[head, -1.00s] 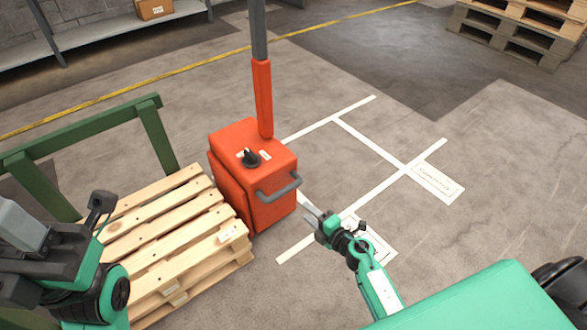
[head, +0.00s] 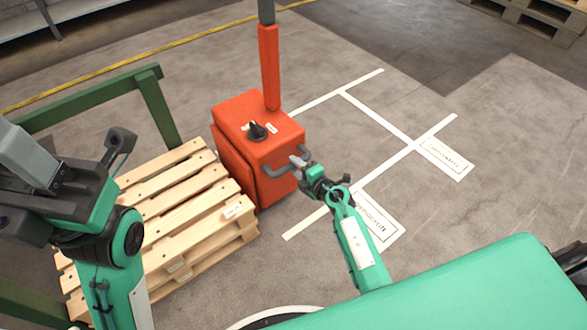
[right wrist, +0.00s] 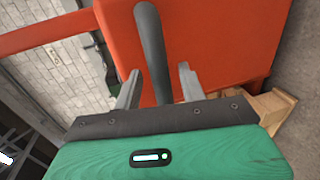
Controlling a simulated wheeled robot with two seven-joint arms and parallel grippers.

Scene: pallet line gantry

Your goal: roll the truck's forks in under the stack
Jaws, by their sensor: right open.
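The orange truck (head: 258,140) stands at the right end of the wooden pallet stack (head: 185,205). I cannot make out its forks. A grey bar handle (head: 275,172) sticks out from the truck's side. My right gripper (head: 297,161) is at this handle. In the right wrist view the handle (right wrist: 152,40) runs between the two open fingers of the right gripper (right wrist: 160,72), which stand apart from it on either side. My left arm's dark end (head: 75,195) is at the left, in front of the stack; its fingers are not clear.
A green rail frame (head: 90,98) stands behind and left of the stack. White floor lines (head: 385,122) with label plates (head: 445,158) mark the floor right of the truck. More pallets (head: 530,22) stand at the back right. The floor between is clear.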

